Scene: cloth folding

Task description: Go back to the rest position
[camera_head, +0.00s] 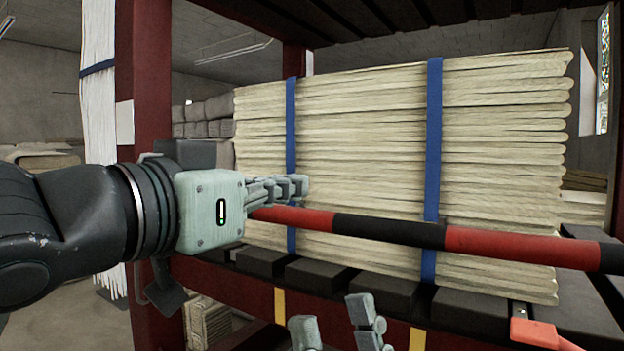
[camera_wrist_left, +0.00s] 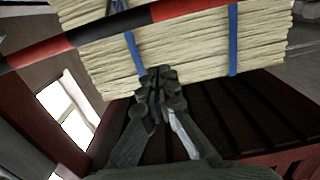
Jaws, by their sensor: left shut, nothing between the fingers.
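My left gripper (camera_head: 304,186) is shut and empty. It is held level in front of the strapped stack of pale cloth (camera_head: 365,140), just above the red and black bar (camera_head: 390,229). In the left wrist view its fingertips (camera_wrist_left: 158,76) are together, with the stack (camera_wrist_left: 185,50) behind them. My right gripper (camera_head: 338,325) shows only partly at the bottom edge of the head view. Its two fingers are apart with nothing seen between them; the rest of it is out of the picture.
The bar crosses in front of the stack. Blue straps (camera_head: 433,140) bind the stack, which rests on dark slats (camera_head: 380,286) in a red rack. A red post (camera_head: 150,60) stands behind my left wrist. White strapped material (camera_head: 98,110) stands further left.

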